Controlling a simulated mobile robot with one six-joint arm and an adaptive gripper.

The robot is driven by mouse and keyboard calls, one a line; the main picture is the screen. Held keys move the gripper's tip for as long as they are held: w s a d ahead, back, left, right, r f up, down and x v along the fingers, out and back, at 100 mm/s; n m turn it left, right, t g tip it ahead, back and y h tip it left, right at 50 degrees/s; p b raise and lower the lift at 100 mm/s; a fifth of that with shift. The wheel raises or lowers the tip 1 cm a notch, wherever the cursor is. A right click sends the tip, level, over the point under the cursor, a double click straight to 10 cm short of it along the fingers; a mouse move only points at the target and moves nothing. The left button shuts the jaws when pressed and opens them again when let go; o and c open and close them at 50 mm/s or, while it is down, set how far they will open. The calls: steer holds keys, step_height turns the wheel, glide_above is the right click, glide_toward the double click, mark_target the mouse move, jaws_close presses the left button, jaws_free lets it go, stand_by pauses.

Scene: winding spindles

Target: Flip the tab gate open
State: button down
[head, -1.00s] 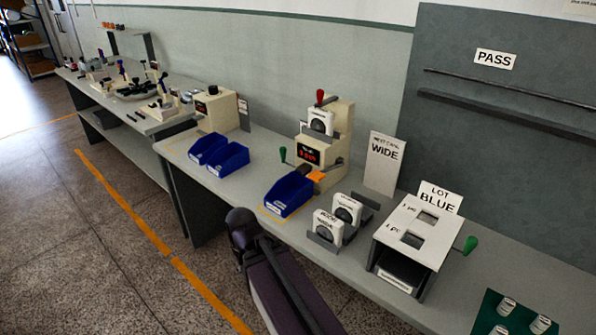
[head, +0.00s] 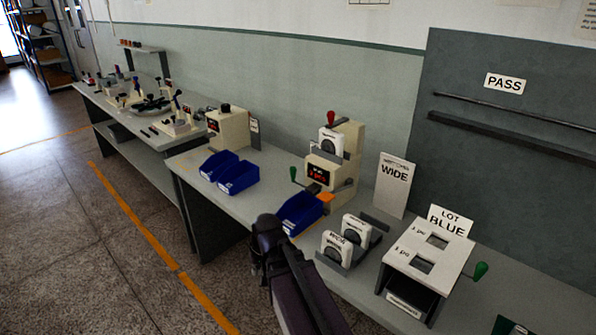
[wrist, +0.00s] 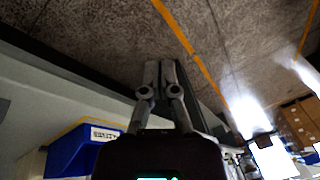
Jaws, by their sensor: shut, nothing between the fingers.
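An orange tab (head: 326,197) shows at the foot of a cream machine (head: 325,172) with a red display, above a blue bin (head: 299,215). It is small here, and I cannot tell how the gate is set. The blue bin's labelled front also shows at the lower left of the wrist view (wrist: 75,152). My gripper (wrist: 160,65) is shut and empty. It is over the bench's front edge and the floor, apart from the tab. In the head view my dark arm stands in front of the bench, and the fingertips cannot be made out.
Two blue bins (head: 230,172) stand left of the machine. Right of it are white square units (head: 338,247) in dark holders, a WIDE card (head: 392,185) and a white-topped stand (head: 428,255) with a green knob. The floor in front is clear.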

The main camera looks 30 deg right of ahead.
mark_target(295, 170)
steer(key=w+d+r+m+t+p, duration=0.1)
steer(key=w+d+r+m+t, duration=0.2)
steer(key=d, duration=0.6)
steer(key=w+d+r+m+t+h+p, duration=0.1)
steer(key=w+d+r+m+t+p, duration=0.1)
steer(key=w+d+r+m+t, duration=0.2)
steer(key=w+d+r+m+t+p, duration=0.2)
steer(key=w+d+r+m+t, duration=0.2)
steer(key=d, duration=1)
steer(key=w+r+m, duration=0.3)
steer(key=r+m, duration=0.1)
steer(key=r, duration=0.1)
steer(key=shift+d+r, duration=0.2)
steer(key=shift+r, duration=0.05)
steer(key=shift+w+f, duration=0.1)
steer(key=shift+w, duration=0.1)
steer(key=b+x, duration=0.5)
steer(key=x, duration=0.8)
steer(key=shift+w+d, duration=0.15)
steer(key=shift+w, duration=0.25)
